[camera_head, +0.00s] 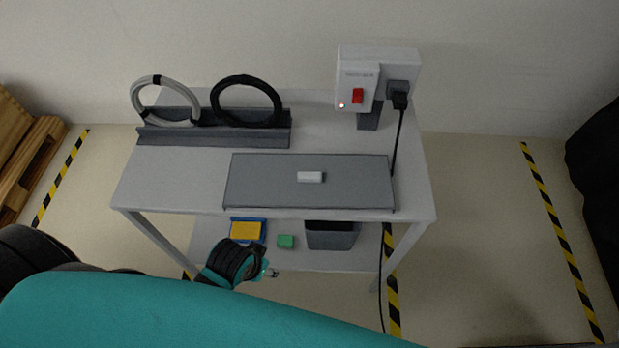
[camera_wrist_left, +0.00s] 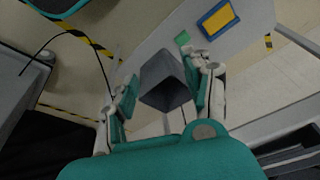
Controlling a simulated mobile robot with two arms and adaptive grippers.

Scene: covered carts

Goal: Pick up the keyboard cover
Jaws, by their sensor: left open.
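The keyboard cover (camera_head: 270,185) is a flat dark-grey panel with a small white handle (camera_head: 311,177) on top. It lies on the front of the white cart's top (camera_head: 165,185). My left gripper (camera_head: 268,272) is low in front of the cart, below the level of the top and apart from the cover. In the left wrist view it is open (camera_wrist_left: 163,80), with nothing visibly held. A dark bin (camera_wrist_left: 166,80) shows beyond its fingers. I cannot make out the cover in that view. My right gripper is not in view.
Behind the cover stand a rack (camera_head: 215,136) with two cable coils and a switch box (camera_head: 378,75) with a plugged black cable. The lower shelf (camera_head: 290,262) holds a blue-yellow item (camera_head: 246,231), a green block (camera_head: 285,241) and the dark bin (camera_head: 331,238). A pallet (camera_head: 30,165) stands left.

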